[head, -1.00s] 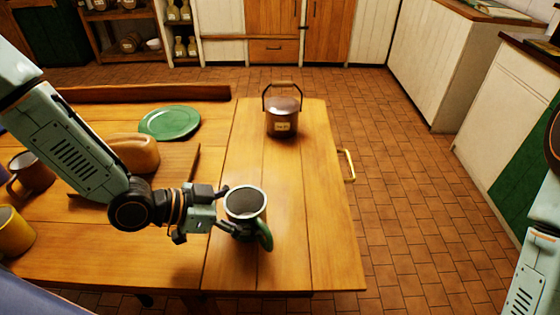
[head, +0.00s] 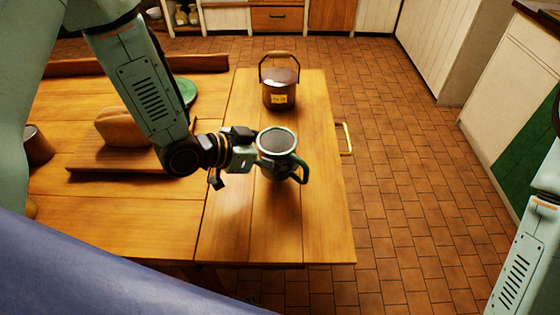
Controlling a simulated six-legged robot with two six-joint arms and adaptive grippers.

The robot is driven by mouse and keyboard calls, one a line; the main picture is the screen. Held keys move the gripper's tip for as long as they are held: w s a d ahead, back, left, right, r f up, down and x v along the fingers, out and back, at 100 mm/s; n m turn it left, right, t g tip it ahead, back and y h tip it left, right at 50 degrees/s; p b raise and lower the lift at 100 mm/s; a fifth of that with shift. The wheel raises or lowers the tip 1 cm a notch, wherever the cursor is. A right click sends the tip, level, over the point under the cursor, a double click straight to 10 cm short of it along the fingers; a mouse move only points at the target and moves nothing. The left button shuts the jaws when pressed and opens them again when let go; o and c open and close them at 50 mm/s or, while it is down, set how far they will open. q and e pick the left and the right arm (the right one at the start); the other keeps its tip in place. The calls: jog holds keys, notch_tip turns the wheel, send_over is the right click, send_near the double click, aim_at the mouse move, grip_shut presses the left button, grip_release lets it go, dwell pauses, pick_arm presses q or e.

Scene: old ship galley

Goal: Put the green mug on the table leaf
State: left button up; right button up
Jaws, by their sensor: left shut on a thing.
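The green mug (head: 277,165) has a pale metal rim and a green handle on its right side. My left gripper (head: 250,155) is shut on its left side. The mug is over the table leaf (head: 322,205), the right-hand section of the wooden table, and looks nearly upright. I cannot tell for sure whether its base touches the leaf; the gripper hides part of its left side. My right gripper is out of view; only part of that arm shows at the right edge.
A brown lidded canister (head: 279,88) stands on the leaf behind the mug. A bread loaf (head: 118,127) lies on a cutting board (head: 90,160) at left. A green plate (head: 187,91) is partly hidden by my arm. The leaf's front part is clear.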

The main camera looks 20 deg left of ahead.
pick_arm(q)
jog(key=shift+s+a+f, duration=0.1)
jog(key=shift+s+f, duration=0.05)
jog(key=shift+f, duration=0.4)
notch_tip(320, 180, down, 2)
jog(key=shift+f+b, duration=0.15)
jog(key=shift+b, duration=0.3)
jog(key=shift+d+f, duration=0.2)
jog(key=shift+f, duration=0.05)
jog(key=shift+a, duration=0.1)
